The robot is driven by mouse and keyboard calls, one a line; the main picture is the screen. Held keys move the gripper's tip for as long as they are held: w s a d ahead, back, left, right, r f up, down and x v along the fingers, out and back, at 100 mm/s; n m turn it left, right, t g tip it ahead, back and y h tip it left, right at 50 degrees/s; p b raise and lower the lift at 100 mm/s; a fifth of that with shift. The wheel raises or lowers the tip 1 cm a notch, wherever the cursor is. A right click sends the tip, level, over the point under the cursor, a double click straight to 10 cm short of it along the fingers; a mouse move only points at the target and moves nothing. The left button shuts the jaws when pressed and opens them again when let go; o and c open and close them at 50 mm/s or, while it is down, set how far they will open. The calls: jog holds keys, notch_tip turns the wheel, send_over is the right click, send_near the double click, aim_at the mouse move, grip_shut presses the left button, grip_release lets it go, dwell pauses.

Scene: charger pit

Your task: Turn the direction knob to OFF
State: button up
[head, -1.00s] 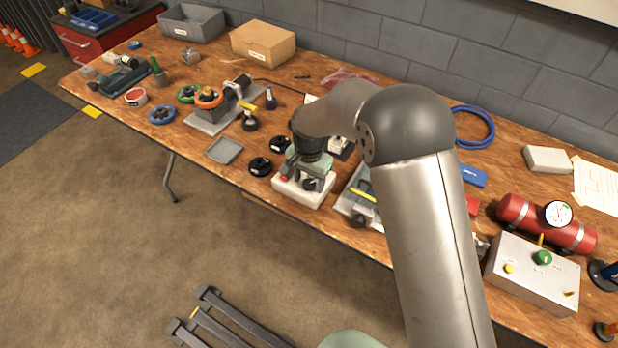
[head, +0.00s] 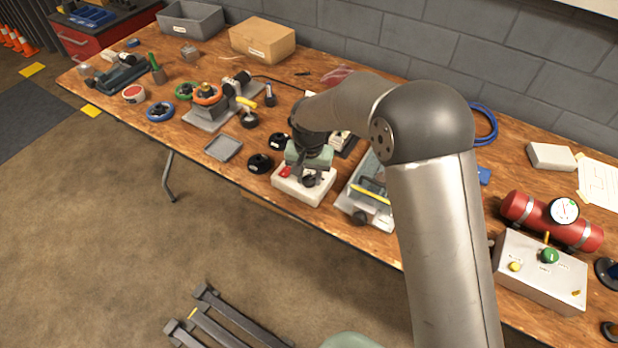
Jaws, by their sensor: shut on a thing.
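The direction knob (head: 309,181) looks like a small dark knob on top of a white control box (head: 284,186) near the table's front edge. My gripper (head: 309,177) points down over the box, with its fingers shut around the knob. The fingers and the gripper body hide most of the knob, so its pointer and any OFF marking cannot be read. A red button (head: 285,172) sits on the box just left of my gripper.
Black round knobs (head: 260,163) and a grey tray (head: 223,148) lie left of the box. A grey fixture with a yellow handle (head: 370,195) stands close on its right. A grey box with a green knob (head: 549,256) is at far right.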

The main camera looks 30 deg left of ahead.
aim_at(309, 179)
jog(key=n+b, duration=0.1)
jog(key=n, duration=0.3)
jog(key=shift+n+b, duration=0.3)
dwell(0.3)
jog(key=o, duration=1)
notch_tip(309, 179, up, 18)
jog(key=shift+f+b, duration=0.25)
jog(key=shift+b, duration=0.1)
